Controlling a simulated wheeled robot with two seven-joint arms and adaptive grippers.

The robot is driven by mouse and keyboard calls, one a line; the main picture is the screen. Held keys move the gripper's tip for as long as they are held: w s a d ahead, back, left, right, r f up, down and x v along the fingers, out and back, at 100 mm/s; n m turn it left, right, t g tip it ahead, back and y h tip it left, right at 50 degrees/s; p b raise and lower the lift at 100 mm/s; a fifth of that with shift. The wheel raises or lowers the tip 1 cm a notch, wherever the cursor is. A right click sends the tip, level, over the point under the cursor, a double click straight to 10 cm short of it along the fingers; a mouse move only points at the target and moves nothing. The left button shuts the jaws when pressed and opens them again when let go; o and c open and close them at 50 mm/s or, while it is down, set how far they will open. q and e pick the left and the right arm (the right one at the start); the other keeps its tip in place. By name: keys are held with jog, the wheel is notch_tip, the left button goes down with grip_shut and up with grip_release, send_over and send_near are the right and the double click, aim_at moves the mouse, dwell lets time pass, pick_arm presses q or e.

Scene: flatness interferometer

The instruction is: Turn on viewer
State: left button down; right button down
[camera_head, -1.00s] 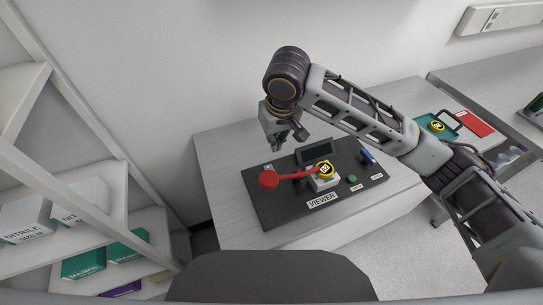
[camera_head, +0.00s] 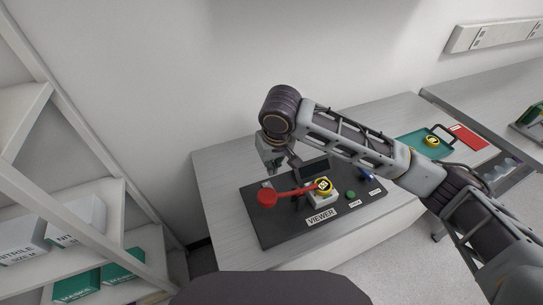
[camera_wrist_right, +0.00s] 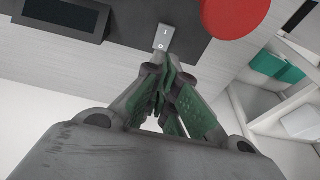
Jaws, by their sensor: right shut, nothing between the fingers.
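The viewer is a dark panel (camera_head: 270,229) on the grey table, with a white "VIEWER" label (camera_head: 320,216). A small white rocker switch marked I and O (camera_wrist_right: 163,38) is on the panel near its edge; it also shows in the head view (camera_head: 267,184). My right gripper (camera_head: 274,168) is shut and empty, close to the switch. In the right wrist view its green-padded fingertips (camera_wrist_right: 167,66) are together just short of the switch's O end; I cannot tell whether they touch it. My left gripper is not in view.
A red disc on an arm (camera_head: 267,198) stands beside the switch, close to the gripper. Shelves with boxes (camera_head: 75,222) stand at the left.

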send_over(269, 183)
jog(key=s, duration=0.2)
jog(key=f, duration=0.7)
jog(key=shift+s+f+p, duration=0.2)
jog(key=shift+f+p, duration=0.1)
jog(key=shift+s+f, duration=0.15)
jog(key=shift+f, duration=1.05)
